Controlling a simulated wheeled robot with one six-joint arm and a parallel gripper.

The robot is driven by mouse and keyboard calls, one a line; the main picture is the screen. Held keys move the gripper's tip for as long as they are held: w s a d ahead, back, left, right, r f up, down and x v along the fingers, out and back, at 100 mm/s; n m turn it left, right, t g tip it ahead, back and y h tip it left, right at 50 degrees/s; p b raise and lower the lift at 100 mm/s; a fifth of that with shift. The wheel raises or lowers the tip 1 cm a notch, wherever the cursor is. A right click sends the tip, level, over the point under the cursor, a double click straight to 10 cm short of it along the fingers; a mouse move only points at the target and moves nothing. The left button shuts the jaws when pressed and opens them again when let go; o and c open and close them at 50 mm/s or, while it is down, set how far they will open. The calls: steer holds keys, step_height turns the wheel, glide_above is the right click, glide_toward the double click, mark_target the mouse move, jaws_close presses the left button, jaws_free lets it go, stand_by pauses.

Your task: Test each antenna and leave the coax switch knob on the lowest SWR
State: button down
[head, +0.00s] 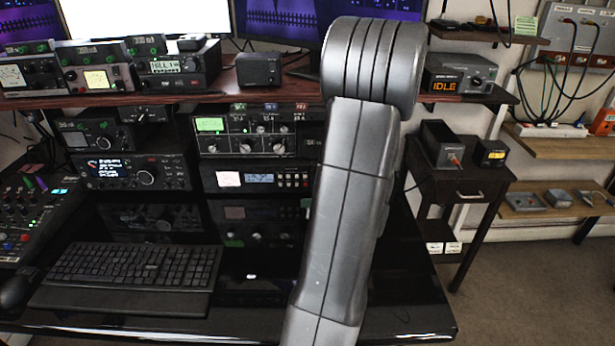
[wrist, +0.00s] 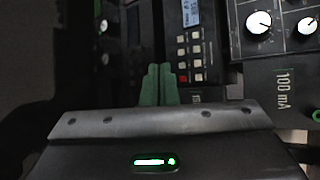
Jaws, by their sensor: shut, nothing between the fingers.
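My gripper (wrist: 158,85) shows in the wrist view as two green fingers closed together, with nothing between them. They are in front of a dark radio panel with a small lit display (wrist: 192,12) and rows of buttons. Two white-capped knobs (wrist: 258,22) sit on a panel to the upper right. In the head view my arm hides the gripper. A tuner-like unit (head: 245,147) there has several knobs and a green-lit meter. I cannot tell which knob is the coax switch, and no SWR reading is legible.
A grey box with an orange "IDLE" display (head: 450,86) stands on the right shelf. A keyboard (head: 130,265) lies on the black desk, with a mixer (head: 38,215) to its left. A side table (head: 465,190) and wall shelves are on the right. Carpet is open at lower right.

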mark_target(305, 176)
steer(key=shift+w+r+p, duration=0.1)
steer(key=shift+w+p, duration=0.25)
steer(key=shift+w, duration=0.3)
steer(key=w+p, duration=0.2)
steer(key=w, duration=0.3)
steer(key=shift+w, duration=1.25)
stand_by(0.5)
steer(key=shift+w+b, duration=0.4)
steer(key=shift+w, duration=0.35)
stand_by(0.5)
steer(key=shift+s+b, duration=0.1)
steer(key=shift+b, duration=0.25)
steer(key=shift+s+f+b, duration=0.2)
steer(key=shift+s+b, duration=0.15)
steer(key=shift+s, duration=0.05)
steer(key=shift+s+r, duration=0.1)
steer(key=shift+s, duration=0.15)
